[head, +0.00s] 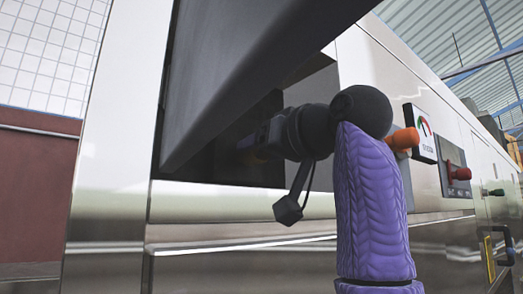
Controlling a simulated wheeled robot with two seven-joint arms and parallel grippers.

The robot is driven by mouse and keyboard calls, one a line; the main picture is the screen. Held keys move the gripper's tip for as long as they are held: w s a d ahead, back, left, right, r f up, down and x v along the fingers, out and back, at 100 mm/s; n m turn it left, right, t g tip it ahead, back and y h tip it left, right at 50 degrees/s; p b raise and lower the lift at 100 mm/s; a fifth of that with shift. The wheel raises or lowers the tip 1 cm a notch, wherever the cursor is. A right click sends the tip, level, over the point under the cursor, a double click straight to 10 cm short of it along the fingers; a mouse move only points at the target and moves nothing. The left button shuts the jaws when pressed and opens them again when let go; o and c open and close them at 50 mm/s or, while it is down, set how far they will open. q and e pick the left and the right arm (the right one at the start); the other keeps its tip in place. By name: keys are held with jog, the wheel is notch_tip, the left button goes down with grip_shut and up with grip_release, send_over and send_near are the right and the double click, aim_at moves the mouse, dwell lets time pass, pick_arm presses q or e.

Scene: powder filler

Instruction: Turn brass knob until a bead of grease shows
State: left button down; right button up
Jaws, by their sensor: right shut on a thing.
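My right gripper (256,145) reaches from the right into a dark recess in the steel machine. It is shut on a small, dull yellow-brown thing (260,158), which looks like the brass knob. The fingers and shadow hide most of this knob. My purple-sleeved right forearm rises from the bottom, and the wrist bends left into the recess. No bead of grease can be made out. My left gripper is not in view.
A large dark panel (240,60) hangs slanted over the recess, close above my wrist. Right of my arm are an orange knob (404,139), a dial gauge (421,134), a red knob (460,173) and a green knob (495,192). A tiled wall (50,50) stands at left.

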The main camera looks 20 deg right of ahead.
jog(key=m, duration=0.6)
jog(key=shift+r, duration=0.1)
jog(key=m, duration=0.6)
jog(key=shift+m+b, duration=0.3)
jog(key=shift+m, duration=0.3)
jog(key=o, duration=1.3)
jog(key=shift+s, duration=0.1)
jog(key=b+v, duration=0.5)
jog(key=v, duration=0.5)
jog(key=shift+d, duration=0.15)
